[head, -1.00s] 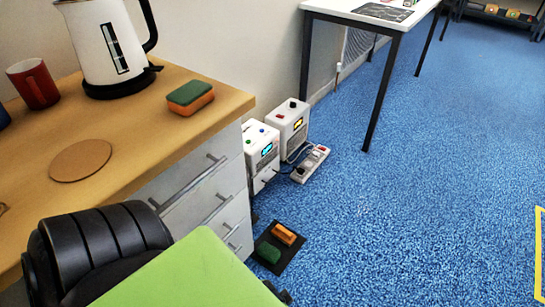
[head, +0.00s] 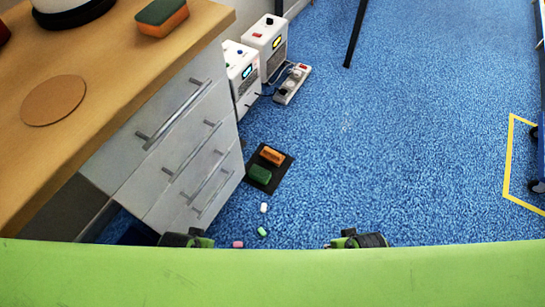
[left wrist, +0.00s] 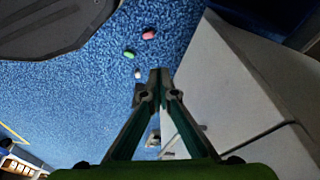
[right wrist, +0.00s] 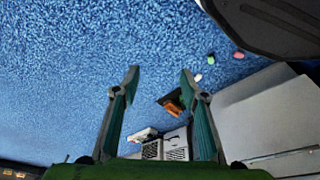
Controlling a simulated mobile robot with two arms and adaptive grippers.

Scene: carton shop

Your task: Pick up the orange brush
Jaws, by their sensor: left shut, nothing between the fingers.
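The orange brush (head: 272,156) lies on a small black mat (head: 279,175) on the blue floor, beside a green block (head: 260,174). The right wrist view shows the orange brush (right wrist: 174,108) just left of one finger, farther off and partly hidden. My right gripper (right wrist: 159,72) is open and empty, with floor between its fingers. My left gripper (left wrist: 160,73) is shut and empty; its fingers point over the floor beside the drawer cabinet. Neither gripper touches the brush.
A drawer cabinet (head: 192,140) under a wooden top stands left of the mat. White devices (head: 264,44) and a power strip (head: 292,84) are behind it. White (head: 264,208), green (head: 262,231) and pink (head: 238,244) pieces lie nearer.

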